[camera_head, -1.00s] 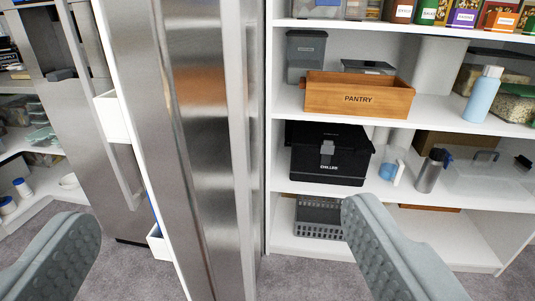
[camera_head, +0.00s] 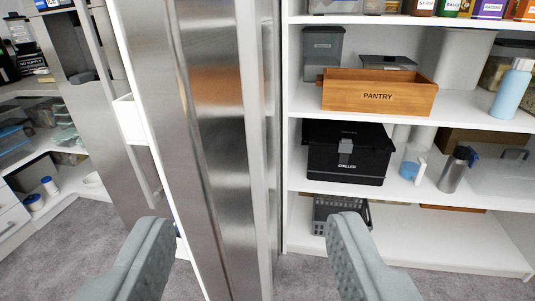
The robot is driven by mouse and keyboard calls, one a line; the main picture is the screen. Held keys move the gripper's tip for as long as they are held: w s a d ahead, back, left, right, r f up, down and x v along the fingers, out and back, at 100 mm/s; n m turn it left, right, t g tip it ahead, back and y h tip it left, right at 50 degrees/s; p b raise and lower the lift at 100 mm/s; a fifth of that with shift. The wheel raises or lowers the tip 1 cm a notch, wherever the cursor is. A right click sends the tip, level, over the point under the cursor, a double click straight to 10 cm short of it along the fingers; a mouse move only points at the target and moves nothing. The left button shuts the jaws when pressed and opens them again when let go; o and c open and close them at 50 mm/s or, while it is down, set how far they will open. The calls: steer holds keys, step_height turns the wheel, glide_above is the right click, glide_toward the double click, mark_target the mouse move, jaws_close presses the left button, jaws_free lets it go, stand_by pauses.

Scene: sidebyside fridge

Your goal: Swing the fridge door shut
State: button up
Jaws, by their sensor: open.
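The open stainless steel fridge door (camera_head: 225,150) stands upright in the middle of the view, its shiny outer face toward the right. Its pale inner edge and a white door bin (camera_head: 129,119) show on its left side. To the left is the other steel fridge door (camera_head: 95,140), with a long vertical handle (camera_head: 128,120). My gripper (camera_head: 248,222) is open and empty, with one grey finger at either side of the door in the picture. I cannot tell whether either finger touches the door. The fridge's inside is mostly hidden.
White pantry shelves (camera_head: 465,125) stand at the right, with a wooden PANTRY box (camera_head: 377,96), a black CHILLED box (camera_head: 346,155), bottles and jars. More shelves with containers are at the far left. Grey carpet (camera_head: 300,278) lies below.

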steer(key=w+m+g, duration=0.1)
steer(key=w+d+f+m+g, duration=0.1)
steer(key=w, duration=0.1)
steer(key=w+d+m+g, duration=0.1)
steer(key=w+m, duration=0.1)
steer(key=shift+d+f+h, duration=0.15)
steer(key=shift+f+h, duration=0.05)
steer(key=shift+h, duration=0.2)
jaws_close()
steer(key=m+g+y, duration=0.3)
steer(key=m+g, duration=0.3)
steer(key=m, duration=0.2)
glide_toward(266, 173)
steer(key=s+d, duration=0.3)
steer(key=d, duration=0.1)
steer(key=w+d+r+m+g+y, duration=0.2)
steer(key=w+d+m+g+y, duration=0.4)
steer(key=d+m+y, duration=0.15)
steer(key=shift+m+h, duration=0.35)
steer(key=shift+h, duration=0.1)
steer(key=shift+w+a+r+x, duration=0.15)
steer(key=shift+a+r+x, duration=0.2)
steer(key=shift+x, duration=1.7)
steer(key=shift+w+a+r+x, duration=0.15)
steer(key=shift+a+r+x, duration=0.15)
steer(key=shift+x, duration=1.75)
steer(key=shift+w+a+r+x, duration=0.25)
steer(key=shift+r+x, duration=0.1)
steer(key=shift+x, duration=1.7)
